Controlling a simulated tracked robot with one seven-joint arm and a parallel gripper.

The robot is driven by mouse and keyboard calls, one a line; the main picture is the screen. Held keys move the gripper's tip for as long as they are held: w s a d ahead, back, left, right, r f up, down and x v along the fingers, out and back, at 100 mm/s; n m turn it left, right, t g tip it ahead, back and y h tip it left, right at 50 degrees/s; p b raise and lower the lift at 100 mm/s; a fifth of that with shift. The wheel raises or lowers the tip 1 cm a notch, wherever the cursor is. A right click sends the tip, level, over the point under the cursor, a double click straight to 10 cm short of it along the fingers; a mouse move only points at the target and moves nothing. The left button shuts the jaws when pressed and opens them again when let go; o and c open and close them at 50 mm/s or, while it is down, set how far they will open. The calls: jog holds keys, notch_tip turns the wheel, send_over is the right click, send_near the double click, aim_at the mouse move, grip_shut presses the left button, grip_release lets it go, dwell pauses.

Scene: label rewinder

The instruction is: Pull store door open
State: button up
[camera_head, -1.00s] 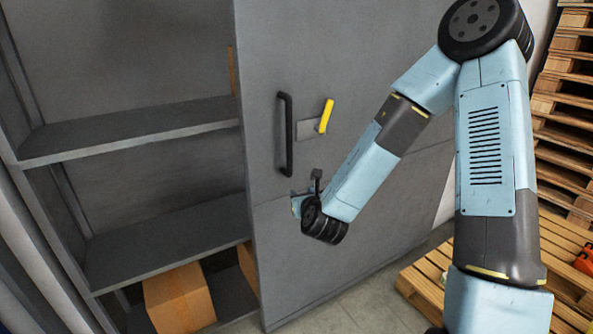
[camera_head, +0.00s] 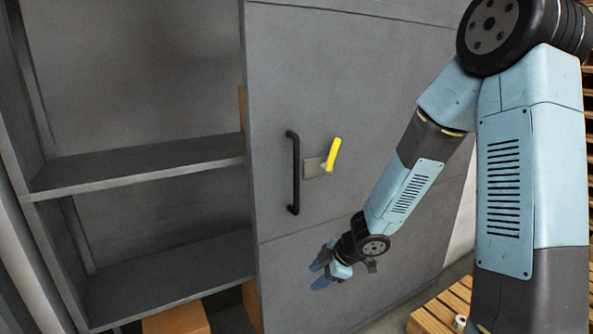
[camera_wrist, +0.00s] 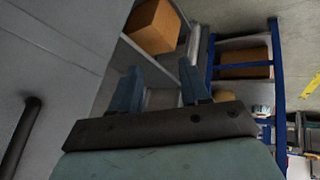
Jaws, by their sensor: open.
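My gripper (camera_head: 320,272) is open and empty, below and a little right of the handle, in front of the door's lower part. It is apart from the handle; whether it touches the door I cannot tell. In the wrist view its two blue fingers (camera_wrist: 160,88) are spread with nothing between them. There the door face (camera_wrist: 60,70) fills the left side and the handle (camera_wrist: 20,145) shows at the left edge.
Open shelves (camera_head: 150,160) stand left of the door, with a cardboard box (camera_head: 176,320) low down. A wooden pallet (camera_head: 440,312) lies at lower right, with more stacked behind my arm. The wrist view shows a blue rack (camera_wrist: 277,75) holding a box (camera_wrist: 243,70).

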jog(key=w+a+r+m+t+y, duration=0.1)
jog(key=w+r+m+t+y, duration=0.4)
jog(key=r, duration=0.5)
jog(key=m+t, duration=0.6)
send_near(299, 170)
jog(key=shift+y, duration=0.3)
jog(key=x, duration=1.1)
jog(key=shift+w+f, duration=0.15)
jog(key=shift+w, duration=0.05)
grip_shut()
